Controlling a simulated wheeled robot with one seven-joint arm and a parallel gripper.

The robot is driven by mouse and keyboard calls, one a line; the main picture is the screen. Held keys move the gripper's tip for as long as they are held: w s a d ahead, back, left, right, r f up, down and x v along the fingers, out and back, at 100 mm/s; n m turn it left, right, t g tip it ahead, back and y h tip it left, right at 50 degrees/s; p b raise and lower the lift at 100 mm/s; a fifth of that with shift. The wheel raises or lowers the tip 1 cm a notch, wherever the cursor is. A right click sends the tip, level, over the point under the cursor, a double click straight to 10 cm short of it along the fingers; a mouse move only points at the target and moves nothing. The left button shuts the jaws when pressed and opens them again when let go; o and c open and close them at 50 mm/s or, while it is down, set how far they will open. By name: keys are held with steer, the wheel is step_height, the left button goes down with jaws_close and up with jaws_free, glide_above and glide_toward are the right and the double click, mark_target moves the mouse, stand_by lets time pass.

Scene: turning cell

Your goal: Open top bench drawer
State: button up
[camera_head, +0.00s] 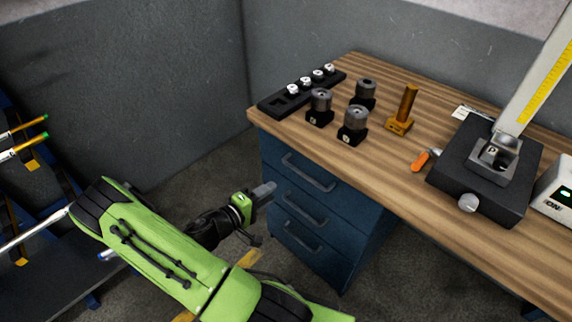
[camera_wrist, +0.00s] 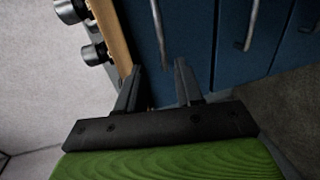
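The top drawer (camera_head: 335,200) is the uppermost blue front under the wooden bench top. It is shut, with a grey bar handle (camera_head: 308,175). My gripper (camera_head: 268,188) is in front of the drawer unit, left of and a little below that handle in the head view. In the wrist view my gripper (camera_wrist: 159,78) has its two black fingers apart with nothing between them. The top handle (camera_wrist: 160,35) shows just beyond the gap between the fingertips, and the fingers appear clear of it.
Two lower drawers with handles (camera_head: 304,209) (camera_head: 301,240) are shut below. The wooden bench top (camera_head: 400,170) bears several dark holders, a brass part (camera_head: 403,110) and a height gauge on a black base (camera_head: 490,165). A shelf rack (camera_head: 30,250) stands at left. Grey floor lies between.

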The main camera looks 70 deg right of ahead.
mark_target(302, 172)
steer(key=b+x, duration=0.2)
steer(key=x, duration=1.3)
steer(key=shift+s+a+f, duration=0.1)
steer(key=shift+s, duration=0.05)
jaws_close()
